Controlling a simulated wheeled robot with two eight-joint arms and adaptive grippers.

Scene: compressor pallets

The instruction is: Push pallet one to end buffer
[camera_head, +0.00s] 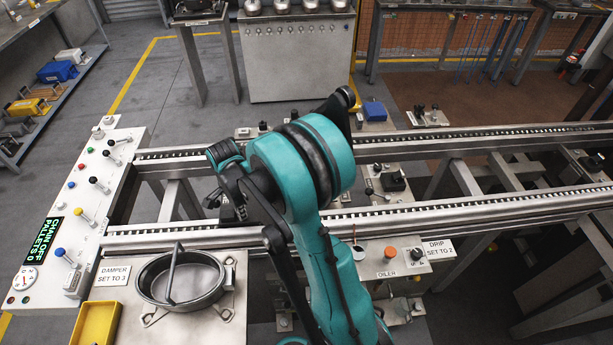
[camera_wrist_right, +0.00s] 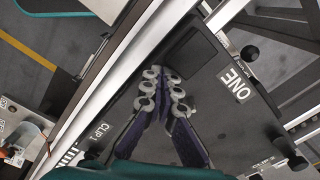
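In the right wrist view, a dark grey plate marked ONE, pallet one (camera_wrist_right: 222,70), lies across a metal rail. It also bears a CLIP 1 label and a black square block. My right gripper (camera_wrist_right: 163,73) is over the plate, its purple-padded fingers drawn together at the tips with nothing visible between them. I cannot tell whether the tips touch the plate. In the head view my teal right arm reaches over the two-rail conveyor (camera_head: 465,209) and hides most of that gripper and the plate. My left gripper is not in view. The end buffer cannot be made out.
A control panel (camera_head: 70,225) at the left reads CHAIN OFF, PALLETS 0. A round pan (camera_head: 181,279) sits by the DAMPER sign (camera_head: 113,275), near a yellow tray (camera_head: 96,324). Conveyor rails run on to the right.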

